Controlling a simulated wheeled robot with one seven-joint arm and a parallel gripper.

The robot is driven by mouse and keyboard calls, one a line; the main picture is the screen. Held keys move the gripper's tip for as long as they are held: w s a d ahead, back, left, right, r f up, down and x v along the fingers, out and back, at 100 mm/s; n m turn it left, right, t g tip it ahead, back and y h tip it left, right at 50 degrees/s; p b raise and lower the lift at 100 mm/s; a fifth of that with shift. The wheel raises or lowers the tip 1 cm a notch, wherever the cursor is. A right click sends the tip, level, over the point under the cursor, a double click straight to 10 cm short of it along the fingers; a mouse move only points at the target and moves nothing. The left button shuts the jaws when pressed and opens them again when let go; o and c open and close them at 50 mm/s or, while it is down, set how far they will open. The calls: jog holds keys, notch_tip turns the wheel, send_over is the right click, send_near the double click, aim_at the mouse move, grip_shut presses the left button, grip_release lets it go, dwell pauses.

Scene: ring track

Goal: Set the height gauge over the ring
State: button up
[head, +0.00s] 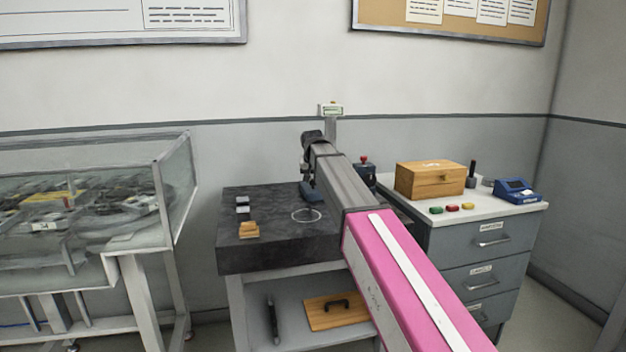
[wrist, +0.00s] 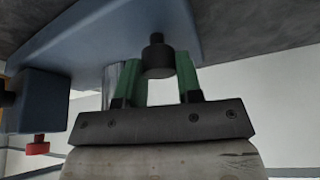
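The height gauge stands on the dark surface plate (head: 270,252). In the head view its display (head: 330,109) and upper column show above my arm, and part of its blue base (head: 311,193) shows left of it. My arm hides the rest. The ring (head: 307,215) is a pale circle on the plate, just in front of the blue base and apart from it. In the wrist view the green fingers of my gripper (wrist: 159,72) flank a black knob (wrist: 158,54) by the gauge's blue base (wrist: 150,25). The knob fills the gap between them.
Small blocks (head: 248,229) sit on the plate's left side. A red-topped dark device (head: 364,168) stands right of my arm. A drawer cabinet (head: 490,265) with a wooden box (head: 430,180) is at right. A glass case (head: 178,180) is at left.

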grip_shut()
jog(key=s+a, duration=0.1)
jog(key=a, duration=0.3)
jog(key=s+a, duration=0.1)
jog(key=a, duration=0.4)
jog(key=s+a, duration=0.2)
jog(key=a, duration=0.3)
jog(key=o, duration=0.6)
grip_release()
jog(key=shift+a, duration=0.15)
jog(key=shift+s+r, duration=0.2)
jog(key=shift+r, duration=0.3)
jog(key=v, duration=0.9)
jog(key=shift+s+r, duration=0.15)
jog(key=shift+r, duration=0.2)
